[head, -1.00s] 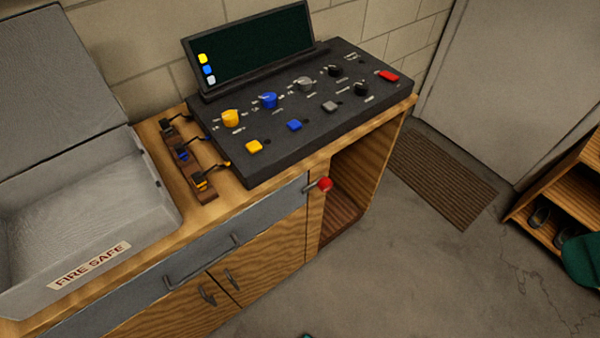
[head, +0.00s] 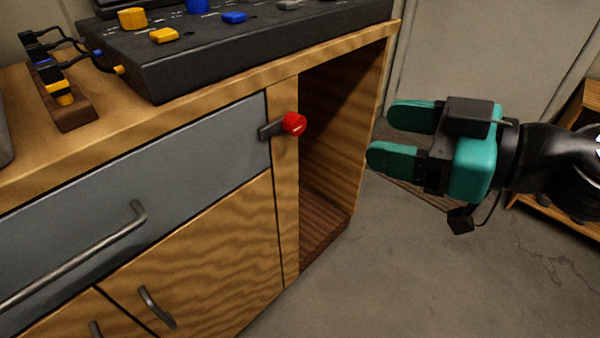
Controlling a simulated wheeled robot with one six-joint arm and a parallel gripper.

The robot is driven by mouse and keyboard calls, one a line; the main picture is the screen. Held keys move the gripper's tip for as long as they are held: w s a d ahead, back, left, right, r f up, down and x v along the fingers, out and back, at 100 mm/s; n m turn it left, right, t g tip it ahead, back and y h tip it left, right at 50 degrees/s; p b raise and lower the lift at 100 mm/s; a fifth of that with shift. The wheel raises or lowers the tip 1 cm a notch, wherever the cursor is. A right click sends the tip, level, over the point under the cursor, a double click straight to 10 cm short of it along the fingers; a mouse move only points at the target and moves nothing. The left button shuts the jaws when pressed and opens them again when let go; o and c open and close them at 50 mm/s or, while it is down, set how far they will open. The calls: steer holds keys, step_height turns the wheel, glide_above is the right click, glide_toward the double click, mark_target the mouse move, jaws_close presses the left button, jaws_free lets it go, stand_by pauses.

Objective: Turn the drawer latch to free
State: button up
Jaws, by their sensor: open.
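The drawer latch (head: 271,130) is a dark bar with a red knob (head: 294,124) on its right end. It is on the wooden post at the right of the grey drawer (head: 150,170). The bar lies roughly level, and its left end overlaps the drawer front's right edge. My gripper (head: 392,138) has teal fingers, is open and empty, and is to the right of the knob, apart from it. Its fingers point left towards the latch. The drawer has a grey bar handle (head: 80,258).
A black control panel (head: 200,55) with coloured knobs stands on the wooden top. A rack with cables (head: 60,95) is at the left. Below the drawer is a wooden cupboard door (head: 210,260). An open compartment (head: 335,150) is right of the post. The floor (head: 400,280) in front is clear.

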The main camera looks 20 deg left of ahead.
steer(key=w+f+t+b, duration=0.4)
steer(key=f+b, duration=0.3)
steer(key=f, duration=0.3)
steer(key=p, duration=1)
glide_toward(299, 125)
steer(key=shift+m+y, duration=0.3)
steer(key=shift+y, duration=0.1)
steer(key=x, duration=0.8)
steer(key=shift+w+a+f, duration=0.2)
steer(key=shift+a+f, duration=0.05)
steer(key=shift+w+a+f, duration=0.15)
steer(key=shift+w+a, duration=0.15)
steer(key=shift+a, duration=0.4)
steer(key=shift+c, duration=0.5)
steer(key=c, duration=0.8)
